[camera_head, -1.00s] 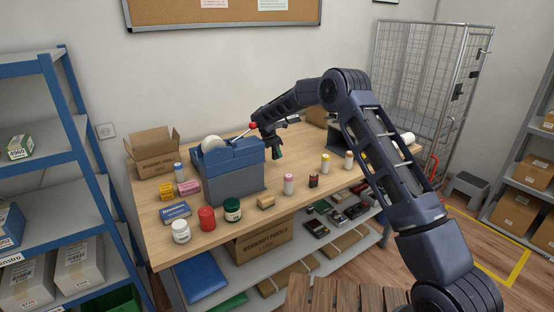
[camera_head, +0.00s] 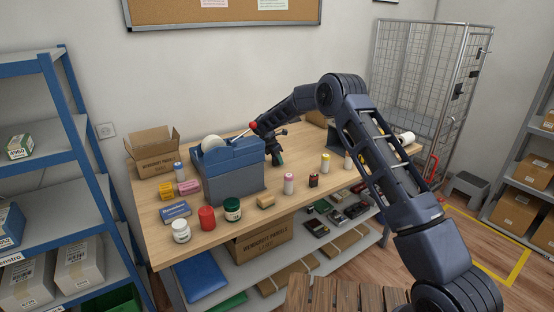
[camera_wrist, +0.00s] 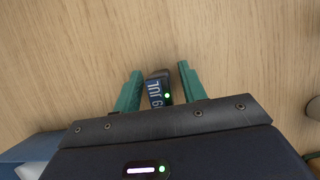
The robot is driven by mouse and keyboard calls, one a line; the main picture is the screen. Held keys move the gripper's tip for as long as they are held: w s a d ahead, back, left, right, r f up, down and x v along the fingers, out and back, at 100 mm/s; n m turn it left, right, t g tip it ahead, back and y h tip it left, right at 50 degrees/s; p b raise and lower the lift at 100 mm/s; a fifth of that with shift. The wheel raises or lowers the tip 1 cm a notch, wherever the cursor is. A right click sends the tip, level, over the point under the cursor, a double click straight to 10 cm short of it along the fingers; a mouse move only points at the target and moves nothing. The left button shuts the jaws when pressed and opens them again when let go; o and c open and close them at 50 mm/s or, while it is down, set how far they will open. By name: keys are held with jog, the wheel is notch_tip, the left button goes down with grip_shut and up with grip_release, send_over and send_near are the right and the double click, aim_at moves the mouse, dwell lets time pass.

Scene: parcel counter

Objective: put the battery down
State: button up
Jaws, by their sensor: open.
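The battery (camera_wrist: 158,88) is a small dark block with light lettering and a green dot. In the wrist view it lies between the two green fingertips of my gripper (camera_wrist: 161,84), with a narrow gap on each side. My gripper is open around it. In the head view my gripper (camera_head: 277,159) points down at the wooden table (camera_head: 232,240), just right of the blue tape dispenser (camera_head: 235,172). The battery cannot be made out there behind the fingers. It appears to rest on the tabletop, though its underside is hidden.
Small jars, including a white one (camera_head: 181,231), a red one (camera_head: 207,218) and a green one (camera_head: 232,209), stand along the table's front left. An open carton (camera_head: 155,160) is at the back left.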

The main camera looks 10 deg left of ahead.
jog(key=shift+r, duration=0.1)
jog(key=v, duration=1.2)
